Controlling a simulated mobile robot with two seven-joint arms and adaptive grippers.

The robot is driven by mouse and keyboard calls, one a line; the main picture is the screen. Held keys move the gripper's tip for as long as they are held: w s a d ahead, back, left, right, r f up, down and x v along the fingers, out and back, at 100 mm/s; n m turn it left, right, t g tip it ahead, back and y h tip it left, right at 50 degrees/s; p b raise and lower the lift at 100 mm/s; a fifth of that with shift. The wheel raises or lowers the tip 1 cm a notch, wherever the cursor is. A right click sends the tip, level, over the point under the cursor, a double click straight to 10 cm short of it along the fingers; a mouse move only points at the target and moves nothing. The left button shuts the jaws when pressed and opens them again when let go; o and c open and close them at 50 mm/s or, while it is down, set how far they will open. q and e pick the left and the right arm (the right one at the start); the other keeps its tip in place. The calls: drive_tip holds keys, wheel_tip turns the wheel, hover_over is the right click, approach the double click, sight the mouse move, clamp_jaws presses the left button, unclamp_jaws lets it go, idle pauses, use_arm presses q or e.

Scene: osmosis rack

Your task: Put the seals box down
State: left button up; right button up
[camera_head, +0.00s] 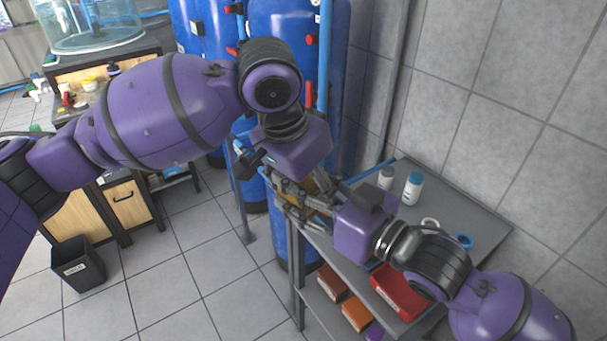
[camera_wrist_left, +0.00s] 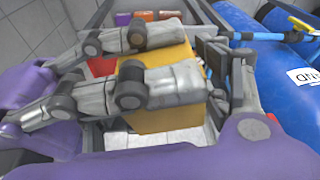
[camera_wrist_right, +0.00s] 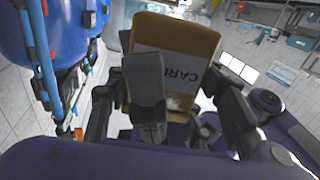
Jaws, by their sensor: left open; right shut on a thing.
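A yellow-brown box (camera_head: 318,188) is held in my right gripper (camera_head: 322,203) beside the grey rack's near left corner. In the right wrist view the box (camera_wrist_right: 180,38) has a pale label with letters that look like "CARB"; no seals label can be read. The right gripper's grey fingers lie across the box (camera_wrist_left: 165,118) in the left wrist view. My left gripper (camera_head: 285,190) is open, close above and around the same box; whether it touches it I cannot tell. In the head view the grippers hide most of the box.
The grey rack (camera_head: 465,212) has white bottles (camera_head: 412,188) and a blue ring (camera_head: 463,241) on top. A red box (camera_head: 398,292) and several smaller boxes (camera_head: 357,313) are on it lower down. Blue tanks (camera_head: 280,50) stand behind; a tiled wall is at right.

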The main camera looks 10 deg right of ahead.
use_arm(q)
drive_tip(key=shift+w+f, duration=0.1)
drive_tip(key=shift+f, duration=0.25)
drive_tip(key=shift+c, duration=0.4)
drive_tip(key=shift+d, duration=0.1)
drive_tip(key=c, duration=1.1)
drive_tip(key=shift+c, duration=0.9)
use_arm(e)
drive_tip(key=o, duration=1.3)
drive_tip(key=shift+o, duration=0.2)
use_arm(q)
drive_tip(key=shift+w+r, duration=0.1)
use_arm(e)
drive_tip(key=shift+w+r, duration=0.1)
